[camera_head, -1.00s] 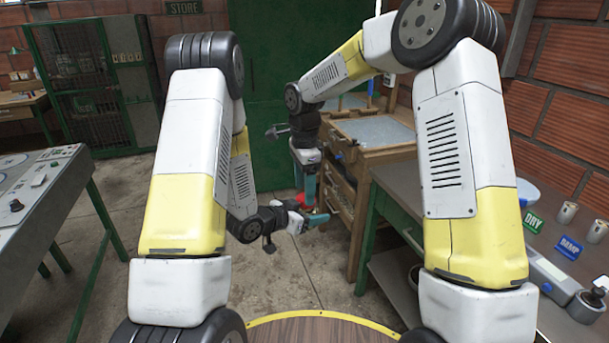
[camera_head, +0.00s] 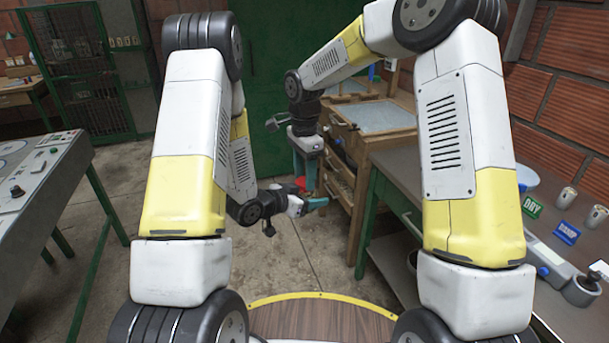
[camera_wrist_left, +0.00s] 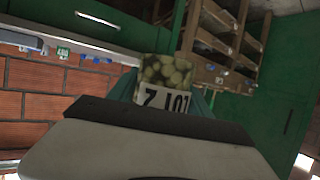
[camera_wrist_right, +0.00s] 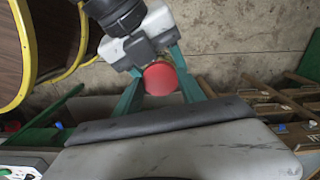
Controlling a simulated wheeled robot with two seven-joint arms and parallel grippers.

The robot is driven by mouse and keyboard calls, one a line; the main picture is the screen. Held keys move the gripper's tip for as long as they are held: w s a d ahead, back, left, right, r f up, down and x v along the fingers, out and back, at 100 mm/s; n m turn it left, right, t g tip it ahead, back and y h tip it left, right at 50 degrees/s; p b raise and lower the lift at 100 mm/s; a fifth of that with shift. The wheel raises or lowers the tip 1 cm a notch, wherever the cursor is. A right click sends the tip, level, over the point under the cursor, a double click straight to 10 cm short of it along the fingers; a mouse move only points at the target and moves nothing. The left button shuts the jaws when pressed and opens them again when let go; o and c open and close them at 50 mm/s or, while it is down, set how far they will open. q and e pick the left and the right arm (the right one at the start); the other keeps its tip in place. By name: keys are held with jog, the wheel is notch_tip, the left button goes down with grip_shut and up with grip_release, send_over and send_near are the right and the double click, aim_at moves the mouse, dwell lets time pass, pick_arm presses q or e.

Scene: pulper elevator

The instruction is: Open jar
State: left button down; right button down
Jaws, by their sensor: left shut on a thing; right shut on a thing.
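A glass jar (camera_wrist_left: 166,72) filled with greenish beans, with a white lot label, sits between my left gripper's fingers in the left wrist view. My left gripper (camera_head: 318,202) is shut on the jar's body. A round red lid (camera_wrist_right: 160,78) shows in the right wrist view, between the teal fingers of my right gripper (camera_wrist_right: 160,92). That gripper comes down from above and is shut on the lid. In the head view a bit of red (camera_head: 301,184) shows where the two grippers meet; the jar is mostly hidden there. I cannot tell whether the lid is loose on the jar.
A wooden cabinet (camera_head: 376,117) with drawers stands just behind the grippers. A green-framed bench (camera_head: 395,166) runs along the right, with DRY (camera_head: 532,207) and DAMP (camera_head: 567,233) signs. A grey console (camera_head: 40,185) stands at left. The floor between is clear.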

jog(key=n, duration=0.4)
jog(key=shift+w+r, duration=0.1)
jog(key=shift+w, duration=0.15)
jog(key=n, duration=0.4)
jog(key=shift+a+n, duration=0.1)
jog(key=shift+n, duration=0.2)
jog(key=c, duration=0.8)
grip_release()
jog(key=shift+o, duration=0.6)
jog(key=shift+s, duration=0.15)
jog(key=shift+r, duration=0.1)
